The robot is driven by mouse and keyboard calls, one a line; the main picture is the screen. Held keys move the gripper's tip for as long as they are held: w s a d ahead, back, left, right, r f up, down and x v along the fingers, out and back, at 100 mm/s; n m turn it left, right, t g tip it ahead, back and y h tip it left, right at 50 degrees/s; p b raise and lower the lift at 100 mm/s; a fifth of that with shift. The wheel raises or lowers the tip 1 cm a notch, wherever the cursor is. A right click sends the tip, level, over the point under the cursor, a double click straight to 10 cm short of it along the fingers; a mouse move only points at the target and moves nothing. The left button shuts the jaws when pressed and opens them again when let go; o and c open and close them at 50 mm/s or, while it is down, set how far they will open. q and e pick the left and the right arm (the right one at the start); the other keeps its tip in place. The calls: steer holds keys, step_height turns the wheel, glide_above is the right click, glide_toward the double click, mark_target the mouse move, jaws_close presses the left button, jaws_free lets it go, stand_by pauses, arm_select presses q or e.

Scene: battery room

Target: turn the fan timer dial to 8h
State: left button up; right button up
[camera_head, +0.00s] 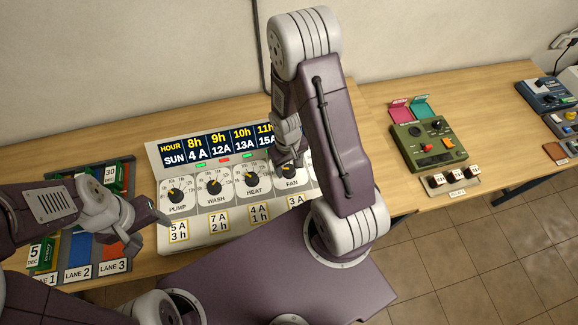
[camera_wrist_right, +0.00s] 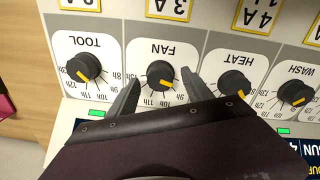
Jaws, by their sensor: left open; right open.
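The white timer panel (camera_head: 215,228) stands on the wooden table with a row of black dials. The fan dial (camera_wrist_right: 159,74) is a black knob with a yellow pointer. In the right wrist view, which sees the panel upside down, its pointer aims lower right, near the 9h mark; the 8h mark is not readable. My right gripper (camera_wrist_right: 160,82) is open, with one finger on each side of the fan knob; contact cannot be told. In the head view the right gripper (camera_head: 291,166) partly hides this dial. My left gripper (camera_head: 163,220) is open and empty near the panel's front left corner.
Beside the fan are the heat dial (camera_wrist_right: 233,84) and the tool dial (camera_wrist_right: 84,67). An hour chart (camera_head: 220,143) tops the panel. Coloured lane trays (camera_head: 78,250) stand left. A green device (camera_head: 430,142) stands right, with clear table between.

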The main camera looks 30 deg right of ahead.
mark_target(288, 169)
step_height(288, 169, up, 8)
steer(key=shift+a, duration=0.15)
arm_select(q)
steer(key=shift+r, duration=0.45)
step_height(288, 169, down, 5)
steer(key=b, duration=0.5)
steer(key=shift+f, duration=0.15)
arm_select(e)
steer(key=s+a+r+m+t, duration=0.1)
steer(key=s+a, duration=0.3)
steer(key=shift+s+a+r+y, duration=0.2)
steer(key=shift+s+y, duration=0.1)
arm_select(q)
steer(key=shift+s, duration=0.1)
arm_select(e)
steer(key=shift+s, duration=0.15)
